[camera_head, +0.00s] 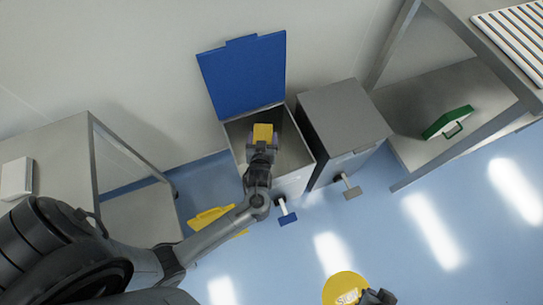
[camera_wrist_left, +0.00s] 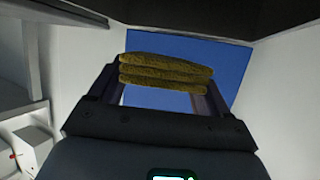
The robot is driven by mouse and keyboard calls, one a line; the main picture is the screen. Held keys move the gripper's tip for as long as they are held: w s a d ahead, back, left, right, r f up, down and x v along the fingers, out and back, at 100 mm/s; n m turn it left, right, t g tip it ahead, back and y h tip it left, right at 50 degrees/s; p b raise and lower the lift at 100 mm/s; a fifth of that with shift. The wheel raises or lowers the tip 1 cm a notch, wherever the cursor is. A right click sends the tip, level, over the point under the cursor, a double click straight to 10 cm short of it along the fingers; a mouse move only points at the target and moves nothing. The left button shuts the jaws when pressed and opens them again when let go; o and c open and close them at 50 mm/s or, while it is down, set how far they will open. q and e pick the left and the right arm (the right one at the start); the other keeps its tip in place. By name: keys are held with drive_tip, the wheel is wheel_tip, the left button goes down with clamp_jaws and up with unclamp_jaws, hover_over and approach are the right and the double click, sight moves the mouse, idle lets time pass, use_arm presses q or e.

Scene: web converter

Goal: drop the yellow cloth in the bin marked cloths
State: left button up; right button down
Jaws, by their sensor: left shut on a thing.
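My left gripper (camera_head: 262,146) is shut on the folded yellow cloth (camera_head: 263,133). It holds the cloth over the opening of a grey metal bin (camera_head: 294,183) with a raised blue lid (camera_head: 243,75) and a blue pedal. In the left wrist view the cloth (camera_wrist_left: 166,73) shows as stacked layers between the two fingers of the gripper (camera_wrist_left: 160,92). No marking on the bin is readable. A dark part of my own body, perhaps my right gripper (camera_head: 378,297), shows at the bottom edge; its jaws cannot be made out.
A second grey bin (camera_head: 345,112), lid shut, stands close on the right. A metal table (camera_head: 55,150) stands left, and a shelf unit (camera_head: 440,95) with a green-edged case (camera_head: 447,122) right. Yellow objects lie on the floor (camera_head: 210,215) and at the bottom (camera_head: 342,287).

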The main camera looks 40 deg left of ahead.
use_arm(q)
drive_tip(key=o, duration=1)
drive_tip(key=shift+c, duration=0.2)
drive_tip(key=shift+s+d+r+p, duration=0.15)
drive_tip(key=shift+s+d+p, duration=0.1)
drive_tip(key=shift+p, duration=0.05)
drive_tip(key=p+v, duration=0.4)
drive_tip(key=v, duration=0.6)
drive_tip(key=shift+s, duration=0.1)
